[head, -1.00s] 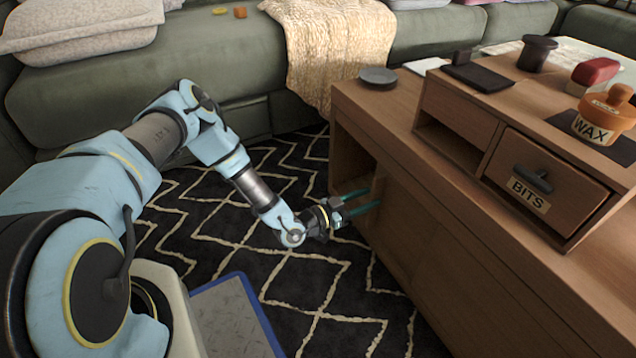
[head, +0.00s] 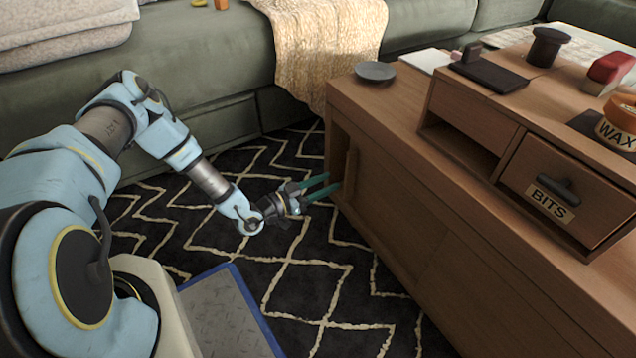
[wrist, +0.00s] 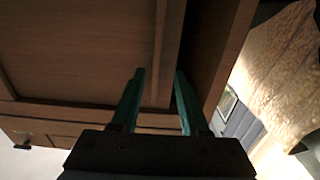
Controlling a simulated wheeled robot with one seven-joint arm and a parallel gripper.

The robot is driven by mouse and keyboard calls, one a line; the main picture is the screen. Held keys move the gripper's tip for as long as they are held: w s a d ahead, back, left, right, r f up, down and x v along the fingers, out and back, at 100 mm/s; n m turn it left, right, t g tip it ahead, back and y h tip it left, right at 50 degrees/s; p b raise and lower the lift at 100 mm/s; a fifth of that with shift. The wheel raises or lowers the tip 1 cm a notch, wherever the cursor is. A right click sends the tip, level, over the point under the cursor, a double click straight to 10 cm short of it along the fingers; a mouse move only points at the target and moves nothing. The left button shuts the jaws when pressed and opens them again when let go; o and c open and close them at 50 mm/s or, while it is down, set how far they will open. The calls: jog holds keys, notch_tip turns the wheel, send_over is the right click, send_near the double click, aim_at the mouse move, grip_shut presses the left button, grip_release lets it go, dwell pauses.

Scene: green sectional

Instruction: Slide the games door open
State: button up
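The wooden cabinet (head: 395,150) has a plain brown sliding door (head: 385,220) on its front, with an upright handle strip (head: 351,172) near its left edge. A narrow dark opening (head: 339,150) shows left of the strip. No games label is readable. My gripper (head: 333,184) is at the cabinet's left end, low by the opening, its two green fingers apart and empty. In the wrist view, my gripper (wrist: 159,76) points at the cabinet front, and the upright strip (wrist: 160,45) lies between the finger lines. I cannot tell whether a finger touches it.
A drawer labelled BITS (head: 560,190) sits in a unit on the cabinet top, with a grey dish (head: 375,71) at the corner. A green sofa (head: 215,75) with a cream throw (head: 320,45) stands behind. Patterned rug (head: 300,265) lies clear before the cabinet.

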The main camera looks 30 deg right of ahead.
jog(key=shift+a, duration=1.1)
